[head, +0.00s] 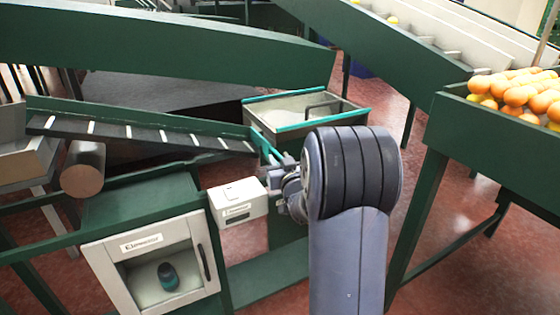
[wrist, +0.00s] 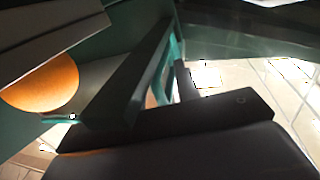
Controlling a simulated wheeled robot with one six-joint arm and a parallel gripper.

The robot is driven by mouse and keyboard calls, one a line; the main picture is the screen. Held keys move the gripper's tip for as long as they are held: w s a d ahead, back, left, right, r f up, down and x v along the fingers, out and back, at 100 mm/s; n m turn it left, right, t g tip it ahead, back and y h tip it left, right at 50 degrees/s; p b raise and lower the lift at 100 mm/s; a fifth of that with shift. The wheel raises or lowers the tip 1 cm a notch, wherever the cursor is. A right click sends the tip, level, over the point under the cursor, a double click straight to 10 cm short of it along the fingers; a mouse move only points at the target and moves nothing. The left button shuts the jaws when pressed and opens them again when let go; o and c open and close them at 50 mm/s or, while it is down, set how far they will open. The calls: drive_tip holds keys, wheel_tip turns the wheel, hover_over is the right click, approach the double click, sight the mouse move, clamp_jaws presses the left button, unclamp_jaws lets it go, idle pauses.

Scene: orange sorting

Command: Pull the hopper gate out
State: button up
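A teal barred piece, which looks like the hopper gate (head: 264,147), stands at the low right end of the sloped dark chute (head: 150,134). My gripper (head: 278,178) is just below and right of it in the head view, partly hidden by my own arm. In the wrist view teal bars (wrist: 172,62) show close in front, between dark finger-like parts of my gripper (wrist: 165,85). I cannot tell whether the fingers touch the teal piece or are closed on it.
A teal-rimmed bin (head: 285,126) with a grey handle stands behind my gripper. A white box (head: 238,201) sits just left of it. A framed cabinet (head: 150,240) stands at lower left. A green bin of oranges (head: 495,130) is at right.

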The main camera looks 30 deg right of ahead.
drive_tip(key=shift+c, duration=0.4)
clamp_jaws()
drive_tip(key=s+b, duration=0.2)
drive_tip(key=s, duration=0.7)
drive_tip(key=shift+d, duration=0.15)
drive_tip(key=shift+o, duration=0.4)
unclamp_jaws()
